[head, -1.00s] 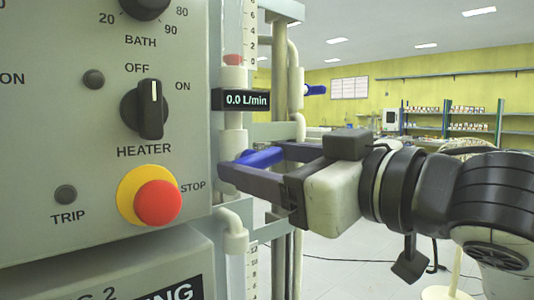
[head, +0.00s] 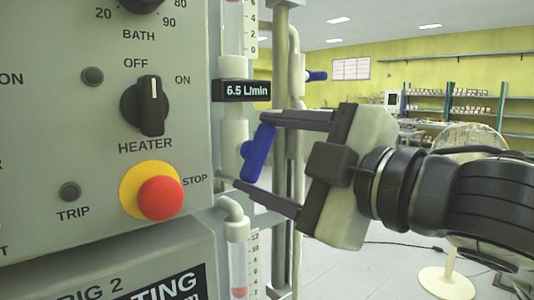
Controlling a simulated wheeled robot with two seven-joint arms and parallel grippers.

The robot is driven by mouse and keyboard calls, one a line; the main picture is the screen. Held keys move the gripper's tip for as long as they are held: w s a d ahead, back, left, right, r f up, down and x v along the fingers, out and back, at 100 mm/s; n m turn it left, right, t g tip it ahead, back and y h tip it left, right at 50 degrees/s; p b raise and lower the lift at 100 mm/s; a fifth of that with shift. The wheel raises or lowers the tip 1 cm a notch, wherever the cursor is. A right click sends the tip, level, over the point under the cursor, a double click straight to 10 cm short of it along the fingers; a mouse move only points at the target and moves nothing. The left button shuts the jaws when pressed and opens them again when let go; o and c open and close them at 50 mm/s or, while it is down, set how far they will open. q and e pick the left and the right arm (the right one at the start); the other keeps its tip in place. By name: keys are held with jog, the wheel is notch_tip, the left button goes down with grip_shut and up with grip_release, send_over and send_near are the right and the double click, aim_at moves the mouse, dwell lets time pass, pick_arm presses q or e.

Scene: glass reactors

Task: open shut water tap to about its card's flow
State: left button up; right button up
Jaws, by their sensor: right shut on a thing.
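The water tap has a blue lever handle (head: 258,152) on a pale vertical pipe (head: 234,150), just right of the control panel. The lever is tilted steeply, close to upright. My right gripper (head: 254,150) has one finger above and one below, and is shut on the blue lever, with its jaws rolled to about upright. The flow display (head: 241,91) above the tap reads 6.5 L/min. No card with a flow value can be read in this view. My left gripper is not in view.
The control panel (head: 60,130) fills the left, with a heater knob (head: 150,105) and a red stop button (head: 160,198) close to the tap. Another blue handle (head: 316,76) is behind to the right. A fan (head: 450,270) stands on the floor at right.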

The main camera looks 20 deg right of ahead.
jog(key=shift+n, duration=0.9)
jog(key=o, duration=1.1)
jog(key=shift+c, duration=0.2)
